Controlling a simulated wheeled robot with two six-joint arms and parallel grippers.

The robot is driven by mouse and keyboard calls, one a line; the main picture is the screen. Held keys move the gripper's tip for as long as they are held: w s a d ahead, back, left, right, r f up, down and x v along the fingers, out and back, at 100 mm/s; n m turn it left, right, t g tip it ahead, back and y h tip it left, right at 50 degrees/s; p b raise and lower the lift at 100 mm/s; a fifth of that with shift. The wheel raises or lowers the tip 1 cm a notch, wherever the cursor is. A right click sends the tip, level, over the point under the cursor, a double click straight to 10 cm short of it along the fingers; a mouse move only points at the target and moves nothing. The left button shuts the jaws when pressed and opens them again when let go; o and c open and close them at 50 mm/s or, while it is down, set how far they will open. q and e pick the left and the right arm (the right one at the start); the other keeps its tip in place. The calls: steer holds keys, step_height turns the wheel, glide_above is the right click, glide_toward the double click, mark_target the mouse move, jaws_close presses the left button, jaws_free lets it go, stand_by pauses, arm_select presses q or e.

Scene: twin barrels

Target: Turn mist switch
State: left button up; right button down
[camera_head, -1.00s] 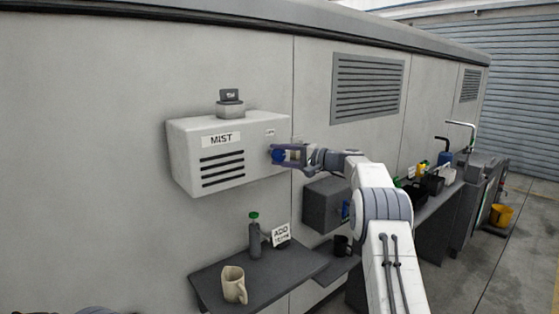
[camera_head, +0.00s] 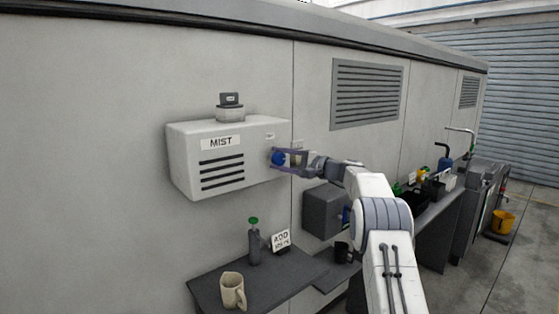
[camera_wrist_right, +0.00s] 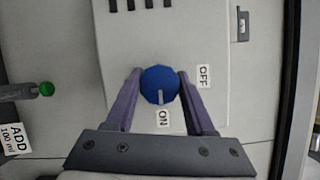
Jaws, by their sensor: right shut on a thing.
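The white MIST box (camera_head: 188,180) hangs on the grey wall, with dark slots on its front. Its round blue knob (camera_head: 277,158) is at the right of the front. My right gripper (camera_head: 279,157) reaches it from the right and is shut on it. In the right wrist view the blue knob (camera_wrist_right: 160,86) sits between the two purple fingers of the gripper (camera_wrist_right: 159,88). The knob's pale pointer mark is directed at the ON label (camera_wrist_right: 163,118). The OFF label (camera_wrist_right: 204,76) is beside the right finger. My left gripper is out of view.
Below the box, a dark shelf (camera_head: 210,290) holds a beige mug (camera_head: 232,291), a green-capped bottle (camera_head: 254,246) and an ADD sign (camera_head: 281,240). A dark box (camera_head: 320,212) is on the wall beneath my right arm. A yellow bucket (camera_head: 502,222) stands far right.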

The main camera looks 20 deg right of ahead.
steer(key=shift+c, duration=1.3)
jaws_free()
steer(key=shift+d+f, duration=0.1)
steer(key=shift+d, duration=0.05)
steer(key=shift+s+d, duration=0.1)
steer(key=shift+s, duration=0.1)
steer(key=b+v, duration=0.4)
steer(key=v, duration=0.6)
steer(key=shift+b, duration=0.3)
